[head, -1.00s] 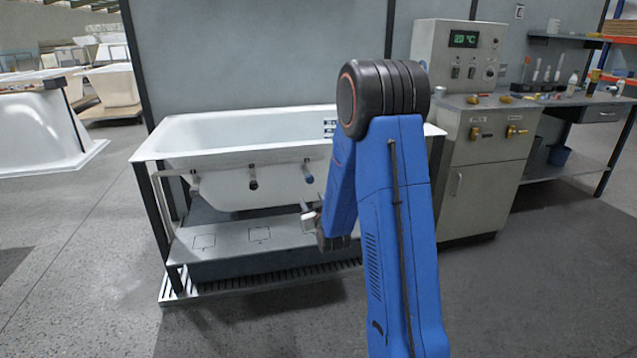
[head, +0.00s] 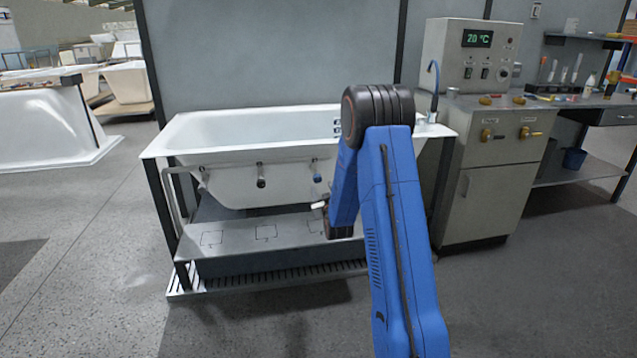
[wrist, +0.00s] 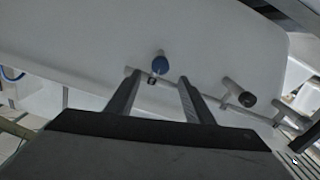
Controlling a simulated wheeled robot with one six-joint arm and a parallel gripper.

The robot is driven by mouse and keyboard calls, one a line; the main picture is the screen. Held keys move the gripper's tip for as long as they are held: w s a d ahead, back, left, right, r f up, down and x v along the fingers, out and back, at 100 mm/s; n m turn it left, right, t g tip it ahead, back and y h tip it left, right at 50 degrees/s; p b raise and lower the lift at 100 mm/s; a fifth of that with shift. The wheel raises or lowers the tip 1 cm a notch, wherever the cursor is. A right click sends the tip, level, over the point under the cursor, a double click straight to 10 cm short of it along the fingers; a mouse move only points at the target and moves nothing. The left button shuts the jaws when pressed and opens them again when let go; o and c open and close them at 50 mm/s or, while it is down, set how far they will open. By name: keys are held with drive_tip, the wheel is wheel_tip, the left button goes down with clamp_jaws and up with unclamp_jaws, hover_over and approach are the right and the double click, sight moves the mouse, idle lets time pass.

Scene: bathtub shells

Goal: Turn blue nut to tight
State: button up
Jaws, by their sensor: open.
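The blue nut (head: 317,178) is on a short fitting on the front side of the white bathtub (head: 250,120). It also shows in the wrist view (wrist: 160,65), a little beyond the fingertips and roughly between their lines. My gripper (wrist: 157,76) is open and empty, with its two fingers apart. In the head view my gripper (head: 319,205) is just below the blue nut, partly hidden behind my blue arm. A similar dark-ended fitting (head: 261,182) is to the left of the blue nut; in the wrist view it appears to the right (wrist: 247,99).
A metal shelf (head: 225,235) with outlined squares lies below the tub. A grey control cabinet (head: 480,190) with a temperature display stands to the right, beside a workbench (head: 590,101). The floor in front is clear.

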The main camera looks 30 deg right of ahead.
sight(318, 180)
drive_tip(key=x, duration=0.8)
drive_tip(key=shift+f, duration=0.1)
drive_tip(key=shift+c, duration=0.3)
drive_tip(key=c, duration=1)
